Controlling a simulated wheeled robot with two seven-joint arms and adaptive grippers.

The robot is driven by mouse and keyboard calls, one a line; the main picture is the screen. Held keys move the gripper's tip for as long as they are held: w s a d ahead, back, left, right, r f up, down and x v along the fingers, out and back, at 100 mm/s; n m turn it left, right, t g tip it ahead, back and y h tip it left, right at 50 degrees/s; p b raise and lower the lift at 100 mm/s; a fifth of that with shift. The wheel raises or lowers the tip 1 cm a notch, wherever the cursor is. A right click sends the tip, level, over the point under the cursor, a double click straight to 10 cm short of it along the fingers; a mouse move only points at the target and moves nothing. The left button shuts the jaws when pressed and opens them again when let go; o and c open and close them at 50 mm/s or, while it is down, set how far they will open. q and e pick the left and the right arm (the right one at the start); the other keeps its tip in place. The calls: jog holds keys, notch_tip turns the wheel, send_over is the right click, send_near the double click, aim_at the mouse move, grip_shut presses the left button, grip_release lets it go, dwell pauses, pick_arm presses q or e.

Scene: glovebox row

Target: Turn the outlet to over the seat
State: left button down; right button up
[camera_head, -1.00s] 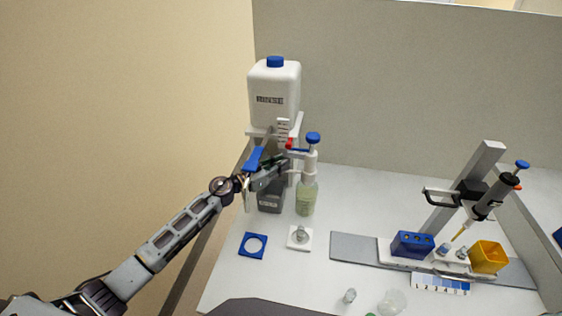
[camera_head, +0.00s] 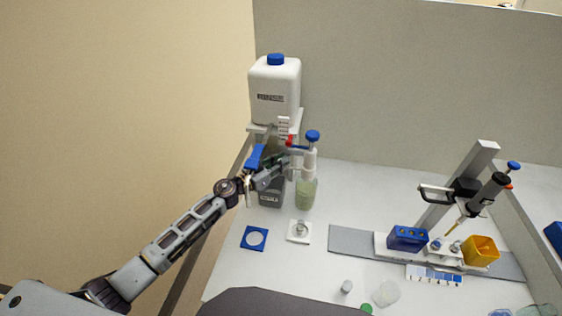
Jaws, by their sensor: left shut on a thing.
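A bottle-top dispenser with a blue knob and white body (camera_head: 311,158) stands on a bottle of pale green liquid (camera_head: 306,194). Its outlet (camera_head: 297,149), with a red part at its end, points left. My left gripper (camera_head: 284,165) is beside the dispenser's left side, at the outlet, and appears shut on it; the fingers hide the exact contact. A white square seat (camera_head: 291,237) with a small round piece on it lies in front of the bottle. My right gripper is not in view.
A white canister (camera_head: 275,91) on a stand is behind the gripper, with a grey container (camera_head: 271,194) below. A pipette stand (camera_head: 461,185), blue block (camera_head: 409,238) and yellow bin (camera_head: 481,251) stand right. Small loose pieces lie in front.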

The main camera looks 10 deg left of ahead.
pick_arm(q)
jog(key=c, duration=1.3)
grip_release()
jog(key=shift+c, duration=0.2)
jog(key=shift+s, duration=0.15)
jog(key=v, duration=1.1)
jog(key=shift+s+a, duration=0.25)
jog(key=shift+a, duration=0.05)
